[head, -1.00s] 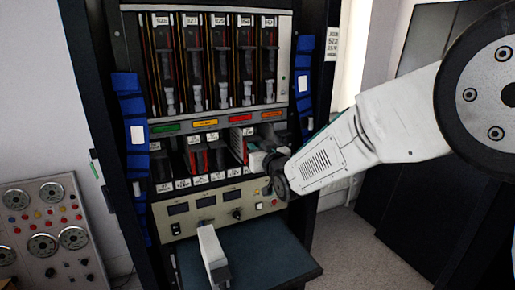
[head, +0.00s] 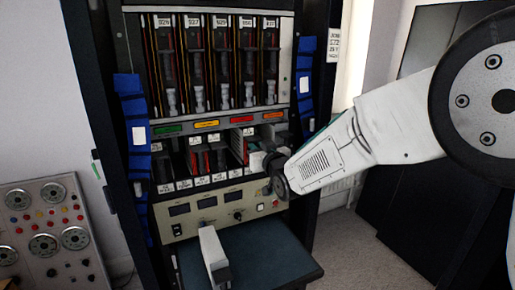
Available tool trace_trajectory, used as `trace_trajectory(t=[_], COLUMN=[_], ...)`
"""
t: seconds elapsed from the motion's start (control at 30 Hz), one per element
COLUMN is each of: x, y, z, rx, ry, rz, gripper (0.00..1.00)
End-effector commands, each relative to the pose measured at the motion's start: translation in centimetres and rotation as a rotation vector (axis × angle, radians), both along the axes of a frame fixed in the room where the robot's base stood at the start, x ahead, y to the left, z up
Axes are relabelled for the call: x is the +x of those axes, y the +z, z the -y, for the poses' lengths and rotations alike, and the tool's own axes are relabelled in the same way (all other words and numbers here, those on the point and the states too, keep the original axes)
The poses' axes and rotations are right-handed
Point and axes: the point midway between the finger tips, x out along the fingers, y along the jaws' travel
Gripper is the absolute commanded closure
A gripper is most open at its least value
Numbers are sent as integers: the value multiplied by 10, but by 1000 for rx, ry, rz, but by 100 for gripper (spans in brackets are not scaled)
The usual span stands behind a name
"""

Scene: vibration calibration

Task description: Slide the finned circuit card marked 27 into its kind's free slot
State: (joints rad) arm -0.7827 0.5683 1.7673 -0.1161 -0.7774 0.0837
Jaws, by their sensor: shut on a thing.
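My gripper (head: 256,160) is at the right part of the lower card rack (head: 172,160), reaching in from the right. It is shut on a circuit card (head: 238,146) with a reddish edge and a white tag on top. The card stands upright at the rack's opening, below the red label strip. I cannot read its number or see its fins, and its far end is hidden, so I cannot tell how deep it sits. Several other red-edged cards (head: 197,160) stand to its left in the lower rack, with dark gaps between.
Above is a closed bay of tagged modules (head: 196,85). Green, yellow, red and orange strips (head: 206,124) run below it. A control panel (head: 190,208) and dark shelf (head: 270,255) with a pale block (head: 213,255) are below. Blue cable bundles (head: 134,130) flank the rack.

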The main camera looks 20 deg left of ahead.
Motion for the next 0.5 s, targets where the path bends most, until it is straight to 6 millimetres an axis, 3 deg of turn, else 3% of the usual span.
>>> trace_trajectory(t=[0.37, 0.4, 0.5], x=[2, 2, 2], y=[2, 2, 2], z=[-2, -2, -2], rx=[3, 3, 3], ry=[0, 0, 0], rz=[3, 3, 3], gripper=[100, 82, 60])
